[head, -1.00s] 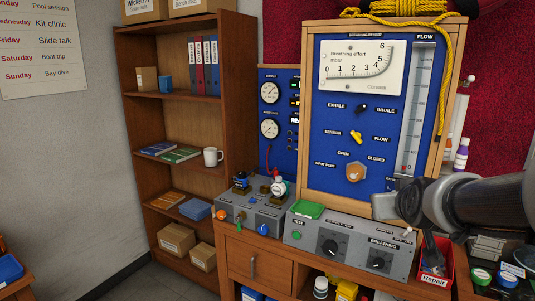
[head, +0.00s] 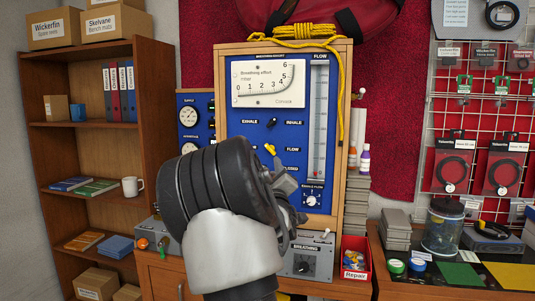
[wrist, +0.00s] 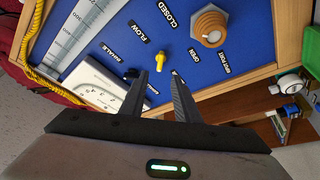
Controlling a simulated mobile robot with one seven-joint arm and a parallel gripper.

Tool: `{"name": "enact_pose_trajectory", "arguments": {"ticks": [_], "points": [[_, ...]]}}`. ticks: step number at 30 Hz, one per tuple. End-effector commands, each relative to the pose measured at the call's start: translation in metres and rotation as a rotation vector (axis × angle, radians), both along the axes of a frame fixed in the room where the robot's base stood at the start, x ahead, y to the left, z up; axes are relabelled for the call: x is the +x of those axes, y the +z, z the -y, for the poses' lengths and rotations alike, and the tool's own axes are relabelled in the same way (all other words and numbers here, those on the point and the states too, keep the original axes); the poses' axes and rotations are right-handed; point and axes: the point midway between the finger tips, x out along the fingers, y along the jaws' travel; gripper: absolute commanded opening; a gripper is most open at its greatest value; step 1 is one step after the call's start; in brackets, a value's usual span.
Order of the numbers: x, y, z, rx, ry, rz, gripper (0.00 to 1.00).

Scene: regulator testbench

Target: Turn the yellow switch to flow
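The yellow switch (head: 270,149) is a small knob on the blue upright panel (head: 234,128), left of the FLOW label (head: 292,149). In the head view it slants from upper left to lower right; which end is its pointer I cannot tell. The switch also shows in the wrist view (wrist: 163,57), just beyond and between the two fingertips. My gripper (wrist: 160,74) is open and empty, with its fingers pointing at the panel and apart from the switch.
A black switch (head: 271,123) sits above the yellow one. A round wooden-coloured knob (wrist: 209,26) is close by in the wrist view. A yellow rope (head: 340,110) hangs on the frame's right edge. A grey console (head: 318,262) juts out below the panel.

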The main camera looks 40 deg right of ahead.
Motion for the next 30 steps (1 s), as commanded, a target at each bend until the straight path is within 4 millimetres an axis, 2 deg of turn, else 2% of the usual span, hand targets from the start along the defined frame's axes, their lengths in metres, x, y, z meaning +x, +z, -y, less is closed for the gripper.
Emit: {"name": "enact_pose_trajectory", "arguments": {"ticks": [9, 15, 21, 28, 29, 30], "points": [[0.055, 0.02, 0.037, -0.001, 0.0, -0.001, 0.29], [0.078, 0.027, 0.052, 0.0, 0.0, 0.0, 0.29], [0.087, 0.029, 0.056, 0.002, 0.0, 0.0, 0.29], [0.087, 0.029, 0.057, 0.003, 0.001, 0.0, 0.29], [0.087, 0.029, 0.057, 0.003, 0.001, 0.0, 0.27], [0.087, 0.029, 0.057, 0.003, 0.001, 0.0, 0.2]]}}
